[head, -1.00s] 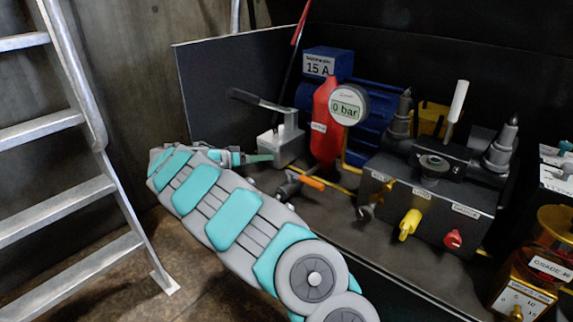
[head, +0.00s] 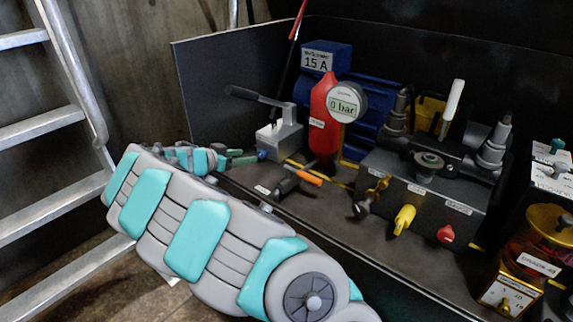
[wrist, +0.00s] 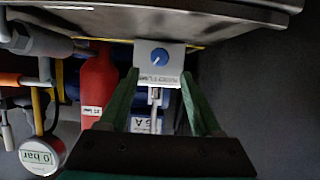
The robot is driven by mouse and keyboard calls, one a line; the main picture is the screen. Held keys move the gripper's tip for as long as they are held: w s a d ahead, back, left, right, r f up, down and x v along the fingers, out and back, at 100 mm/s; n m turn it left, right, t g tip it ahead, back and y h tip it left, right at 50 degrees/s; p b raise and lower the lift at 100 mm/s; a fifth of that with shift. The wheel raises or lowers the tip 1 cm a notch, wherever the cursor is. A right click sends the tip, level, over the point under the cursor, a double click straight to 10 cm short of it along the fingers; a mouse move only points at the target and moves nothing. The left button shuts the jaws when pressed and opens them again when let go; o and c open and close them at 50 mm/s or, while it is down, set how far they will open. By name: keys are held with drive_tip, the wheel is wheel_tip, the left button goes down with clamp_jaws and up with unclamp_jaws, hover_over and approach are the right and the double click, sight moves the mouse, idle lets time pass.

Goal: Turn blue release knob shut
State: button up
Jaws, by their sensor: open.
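The blue release knob (wrist: 160,56) is on the front face of a small grey block (wrist: 172,48) with a label below the knob in the wrist view. A small light mark shows on the knob, but its setting is too small to tell. In the head view the knob (head: 262,155) shows low on the left side of the grey hand-lever block (head: 282,138). My gripper (wrist: 160,76) has its green fingers spread, with the knob in line with the gap beyond the tips. In the head view my gripper (head: 246,158) is just left of the knob, empty and apparently apart from it.
A red cylinder (head: 320,120) with a 0 bar gauge (head: 345,103) stands right of the block. An orange-handled valve (head: 305,175) lies in front. A black valve box (head: 425,195) with yellow and red knobs is farther right. A dark panel (head: 235,85) stands behind.

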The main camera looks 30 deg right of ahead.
drive_tip(key=s+d+r+g+y+p, duration=0.1)
drive_tip(key=s+d+r+g+p, duration=0.2)
drive_tip(key=s+r, duration=0.7)
drive_tip(key=s+a+r+n+y, duration=0.1)
drive_tip(key=s+n+y, duration=0.1)
drive_tip(key=s, duration=0.5)
drive_tip(key=s+a+r+n+g+y+p, duration=0.1)
drive_tip(key=s+y, duration=0.1)
drive_tip(key=s, duration=0.6)
drive_tip(key=shift+a+n, duration=0.3)
drive_tip(key=shift+n, duration=0.1)
drive_tip(key=shift+o, duration=0.2)
drive_tip(key=shift+r, duration=0.1)
